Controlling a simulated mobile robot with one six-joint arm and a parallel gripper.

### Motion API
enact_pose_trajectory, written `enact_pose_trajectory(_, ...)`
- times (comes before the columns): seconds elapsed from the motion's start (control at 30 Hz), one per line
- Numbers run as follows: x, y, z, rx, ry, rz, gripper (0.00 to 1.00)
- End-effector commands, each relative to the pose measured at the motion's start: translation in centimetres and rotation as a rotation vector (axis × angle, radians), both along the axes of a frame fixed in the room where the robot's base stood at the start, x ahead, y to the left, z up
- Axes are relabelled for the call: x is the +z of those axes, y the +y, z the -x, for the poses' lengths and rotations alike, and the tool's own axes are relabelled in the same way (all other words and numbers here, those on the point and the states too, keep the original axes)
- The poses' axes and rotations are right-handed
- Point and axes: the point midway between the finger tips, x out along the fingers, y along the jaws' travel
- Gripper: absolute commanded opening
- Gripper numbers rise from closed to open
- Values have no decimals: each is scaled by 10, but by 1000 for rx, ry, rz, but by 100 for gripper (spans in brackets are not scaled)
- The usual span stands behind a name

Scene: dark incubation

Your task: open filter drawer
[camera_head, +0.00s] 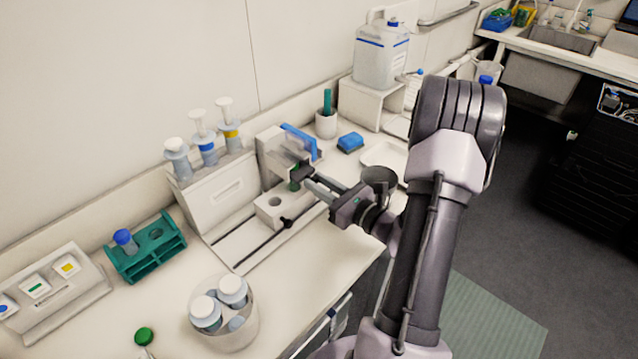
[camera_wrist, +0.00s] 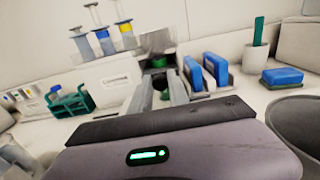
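A white instrument (camera_head: 270,148) with a dark opening stands against the back wall. It also shows in the wrist view (camera_wrist: 157,42). I cannot tell for sure which part of it is the filter drawer. My gripper (camera_head: 301,174) reaches in from the right, its tips at the instrument's front beside a small dark part. In the wrist view my gripper (camera_wrist: 161,80) has a gap between its fingers, and something dark and green shows between and beyond them. Whether the tips touch or hold the dark part is hidden.
A white block with a hole (camera_head: 270,211) sits on a rail in front. Blue-edged plates (camera_head: 301,141) stand close by the instrument's right side. Syringes (camera_head: 202,135) stand left, and a blue sponge (camera_head: 350,142) lies right. A teal rack (camera_head: 147,250) and round tub (camera_head: 237,330) stand front left.

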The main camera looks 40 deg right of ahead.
Motion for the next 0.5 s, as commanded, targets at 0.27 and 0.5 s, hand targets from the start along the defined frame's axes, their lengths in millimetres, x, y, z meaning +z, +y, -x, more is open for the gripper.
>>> enact_pose_trajectory(0.27, 0, 0, 0, 0, 0, 0, 0)
enact_pose_trajectory(0.5, 0, 0, 0, 0, 0, 0, 0)
